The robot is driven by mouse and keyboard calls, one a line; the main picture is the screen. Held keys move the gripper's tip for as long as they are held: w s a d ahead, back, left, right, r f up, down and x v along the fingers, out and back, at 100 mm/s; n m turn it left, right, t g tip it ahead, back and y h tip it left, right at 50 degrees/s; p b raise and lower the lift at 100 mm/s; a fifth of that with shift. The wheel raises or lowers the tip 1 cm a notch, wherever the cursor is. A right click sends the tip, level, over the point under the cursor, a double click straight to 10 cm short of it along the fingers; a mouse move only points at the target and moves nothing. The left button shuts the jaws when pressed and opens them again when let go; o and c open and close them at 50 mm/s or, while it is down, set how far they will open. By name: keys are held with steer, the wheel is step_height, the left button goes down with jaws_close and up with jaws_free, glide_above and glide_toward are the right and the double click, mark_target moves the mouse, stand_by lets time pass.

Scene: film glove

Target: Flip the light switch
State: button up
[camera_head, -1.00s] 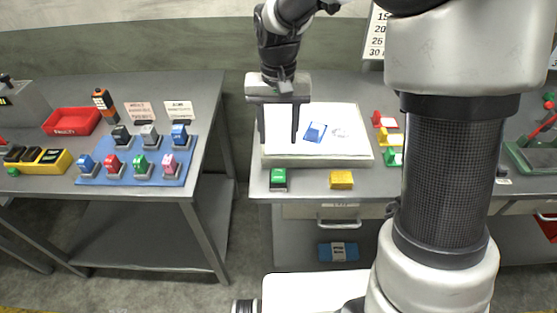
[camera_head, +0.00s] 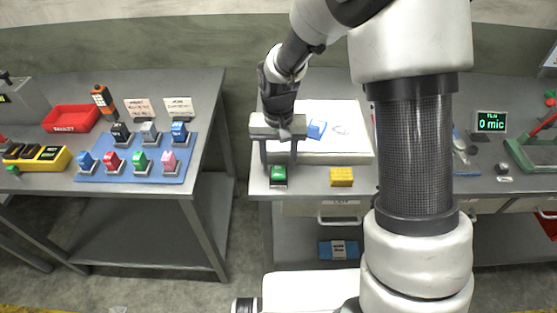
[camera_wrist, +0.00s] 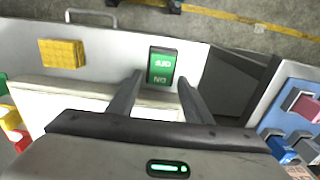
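A small green block with white lettering and a dark rim (camera_head: 278,177) sits at the front left of the right-hand bench. It could be a switch, but I cannot tell for certain. In the wrist view the green block (camera_wrist: 162,66) lies between and just beyond my fingertips. My gripper (camera_head: 279,167) is open and empty, pointing down over this block; its fingers also show in the wrist view (camera_wrist: 160,82). I cannot tell whether they touch it. A blue switch-like piece (camera_head: 316,129) lies on the white board behind the gripper.
A yellow block (camera_head: 341,177) sits to the right of the green one. The white board (camera_head: 345,150) lies close behind. The left bench holds a blue mat (camera_head: 120,173) with several coloured rocker switches and a red tray (camera_head: 71,119). A gap separates the benches.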

steer(key=c, duration=0.9)
steer(key=t+b, duration=0.1)
steer(key=b, duration=0.3)
steer(key=shift+s+f+t+b, duration=0.25)
steer(key=shift+f+t+b, duration=0.1)
steer(key=shift+t, duration=0.05)
steer(key=t+b, duration=0.1)
steer(key=b, duration=0.2)
steer(key=shift+s+r, duration=0.1)
steer(key=shift+s, duration=0.1)
steer(key=shift+s+r+t+b, duration=0.1)
steer(key=shift+r+t+b, duration=0.25)
steer(key=shift+t+b, duration=0.55)
steer(key=shift+r, duration=0.15)
steer(key=o, duration=1)
